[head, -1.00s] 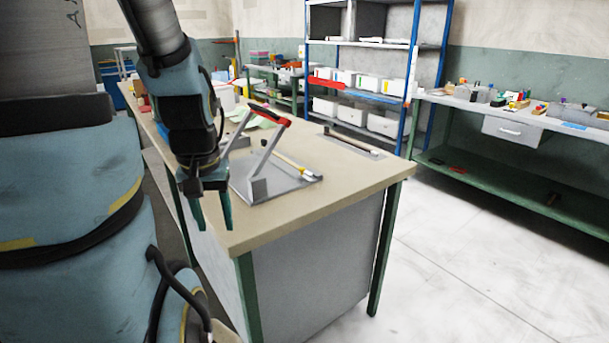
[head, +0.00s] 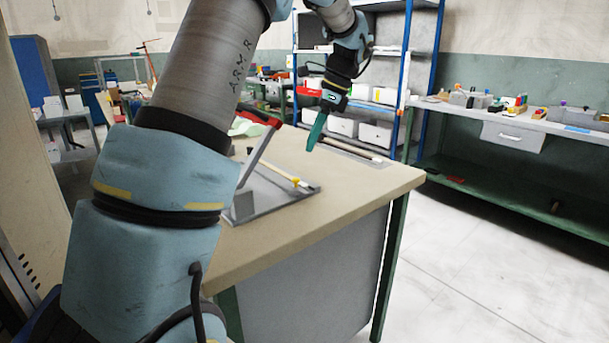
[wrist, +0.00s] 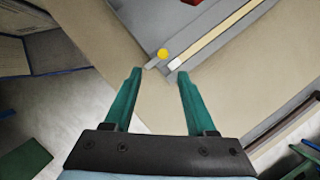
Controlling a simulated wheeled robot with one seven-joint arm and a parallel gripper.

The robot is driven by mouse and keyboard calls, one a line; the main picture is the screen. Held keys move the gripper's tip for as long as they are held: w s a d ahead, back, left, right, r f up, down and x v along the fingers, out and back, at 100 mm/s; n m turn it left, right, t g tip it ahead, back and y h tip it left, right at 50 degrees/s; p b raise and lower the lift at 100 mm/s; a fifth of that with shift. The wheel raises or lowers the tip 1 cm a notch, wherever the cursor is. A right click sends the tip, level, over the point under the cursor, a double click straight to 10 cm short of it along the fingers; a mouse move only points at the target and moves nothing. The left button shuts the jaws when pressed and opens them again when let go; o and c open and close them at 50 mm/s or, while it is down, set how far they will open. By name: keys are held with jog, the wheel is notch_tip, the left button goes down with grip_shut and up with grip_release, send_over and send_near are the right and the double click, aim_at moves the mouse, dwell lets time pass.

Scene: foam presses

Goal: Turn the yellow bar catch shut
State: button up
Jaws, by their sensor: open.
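The yellow catch (head: 296,182) is a small yellow knob near the front corner of a grey press plate (head: 272,206) on the bench. In the wrist view the yellow knob (wrist: 162,54) sits by a short grey bar (wrist: 153,63), close to the end of a long cream strip (wrist: 212,38). The catch's exact angle is hard to tell. My gripper (head: 314,142) is above the bench, pointing down. In the wrist view my gripper (wrist: 160,73) is open and empty, and the knob appears just beyond the gap between its green fingers, apart from them.
A raised lever with a red handle (head: 258,118) stands on the same plate, partly hidden by my arm. Shelves and a side bench stand behind.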

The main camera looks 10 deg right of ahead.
aim_at(296, 178)
jog(key=shift+m, duration=0.3)
jog(key=x, duration=0.3)
jog(key=p+x, duration=0.1)
jog(key=x, duration=0.6)
jog(key=shift+w+d+f, duration=0.2)
jog(key=shift+w, duration=0.1)
grip_shut()
